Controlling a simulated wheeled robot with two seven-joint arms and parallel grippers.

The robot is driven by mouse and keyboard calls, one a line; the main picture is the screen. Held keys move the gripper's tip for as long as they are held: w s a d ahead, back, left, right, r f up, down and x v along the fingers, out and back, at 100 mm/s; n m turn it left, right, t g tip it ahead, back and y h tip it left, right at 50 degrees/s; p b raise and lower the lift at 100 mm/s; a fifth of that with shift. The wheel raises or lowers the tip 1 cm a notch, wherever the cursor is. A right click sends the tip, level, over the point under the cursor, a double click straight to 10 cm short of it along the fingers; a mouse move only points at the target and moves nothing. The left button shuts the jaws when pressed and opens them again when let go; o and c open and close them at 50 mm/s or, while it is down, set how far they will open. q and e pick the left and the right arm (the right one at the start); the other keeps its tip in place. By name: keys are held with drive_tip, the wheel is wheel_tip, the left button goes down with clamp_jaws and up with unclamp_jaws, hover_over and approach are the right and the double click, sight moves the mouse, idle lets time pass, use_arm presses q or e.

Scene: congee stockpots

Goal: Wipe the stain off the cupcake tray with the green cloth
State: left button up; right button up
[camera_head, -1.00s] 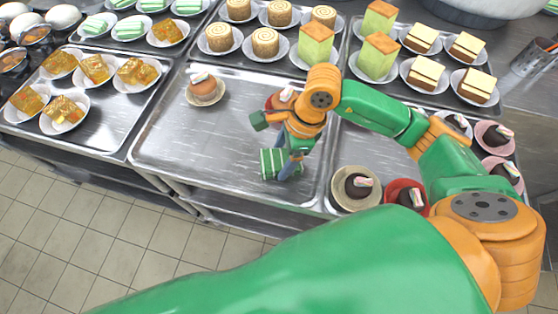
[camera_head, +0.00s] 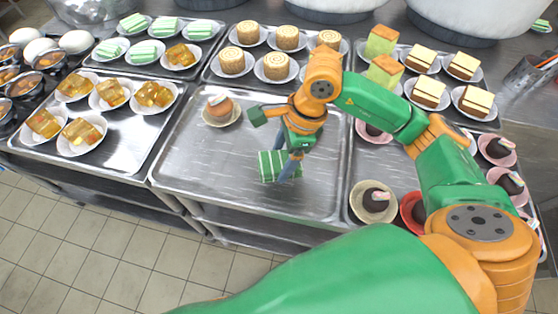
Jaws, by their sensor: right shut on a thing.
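The cupcake tray (camera_head: 190,165) is the shiny metal tray in the middle. One brown cupcake on a pale plate (camera_head: 221,110) stands near its back left. My right gripper (camera_head: 288,167) is shut on the green cloth (camera_head: 268,166), which has pale stripes. The cloth is low over the front middle part of the tray and seems to touch it. I cannot make out a stain; only pale streaks show on the metal, and my right arm and cloth hide part of the tray. My left gripper is not in view.
A tray of amber jelly cakes (camera_head: 112,92) stands at the left. A tray of rolls (camera_head: 232,62) is behind. Dark cakes on coloured plates (camera_head: 374,202) stand at the right, close to my right arm. The tray's left part is clear.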

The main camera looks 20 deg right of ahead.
drive_tip(key=shift+a+r+p, duration=0.1)
drive_tip(key=shift+r+p, duration=0.6)
drive_tip(key=shift+r, duration=0.75)
